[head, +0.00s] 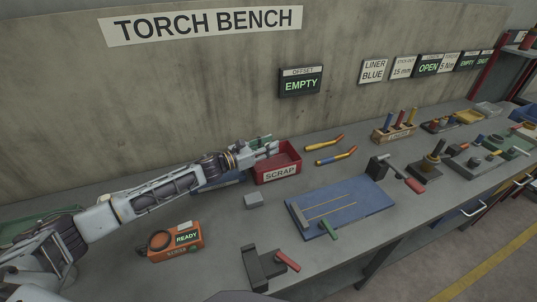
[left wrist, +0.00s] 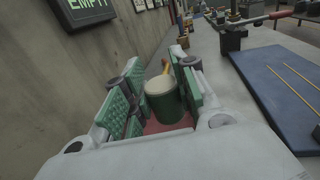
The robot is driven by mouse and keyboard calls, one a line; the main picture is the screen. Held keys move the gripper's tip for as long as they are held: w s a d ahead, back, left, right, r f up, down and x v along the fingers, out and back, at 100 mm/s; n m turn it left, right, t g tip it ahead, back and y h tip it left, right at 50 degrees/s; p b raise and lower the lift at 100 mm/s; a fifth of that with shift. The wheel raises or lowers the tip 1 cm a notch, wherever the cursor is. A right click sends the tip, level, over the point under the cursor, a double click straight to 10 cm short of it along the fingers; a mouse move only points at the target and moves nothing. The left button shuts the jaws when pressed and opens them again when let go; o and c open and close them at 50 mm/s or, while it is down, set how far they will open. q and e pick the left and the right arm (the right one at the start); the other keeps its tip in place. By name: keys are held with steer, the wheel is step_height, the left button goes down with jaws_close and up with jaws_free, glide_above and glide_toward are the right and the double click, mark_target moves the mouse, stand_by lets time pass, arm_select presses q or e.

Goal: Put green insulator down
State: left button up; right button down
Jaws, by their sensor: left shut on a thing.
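My left gripper (head: 270,150) reaches in from the left and is over the red SCRAP bin (head: 291,169) at the back of the bench. In the left wrist view, the green insulator (left wrist: 166,106), a green cylinder with a pale top, is between the green-padded fingers, and the gripper is shut on it. The red of the bin (left wrist: 158,127) shows below it. I cannot tell whether the insulator touches the bin. In the head view the insulator is hard to make out behind the fingers. My right gripper is not in view.
A blue mat (head: 358,198) with yellow rods lies right of the bin. Two torch-like tools (head: 336,158) lie beside the bin. An OFFSET sign (head: 301,82) reading EMPTY hangs above.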

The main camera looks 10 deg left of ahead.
arm_select(q)
steer(key=shift+f, duration=1.9)
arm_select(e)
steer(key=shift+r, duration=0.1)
arm_select(q)
steer(key=shift+f+b, duration=0.35)
steer(key=shift+f, duration=0.05)
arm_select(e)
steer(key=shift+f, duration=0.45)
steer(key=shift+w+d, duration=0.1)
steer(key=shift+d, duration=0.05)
arm_select(q)
steer(key=shift+f, duration=0.2)
steer(key=o, duration=1.1)
steer(key=shift+c, duration=0.2)
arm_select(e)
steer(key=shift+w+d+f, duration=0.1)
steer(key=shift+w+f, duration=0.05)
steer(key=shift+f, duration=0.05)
arm_select(q)
steer(key=shift+r, duration=0.2)
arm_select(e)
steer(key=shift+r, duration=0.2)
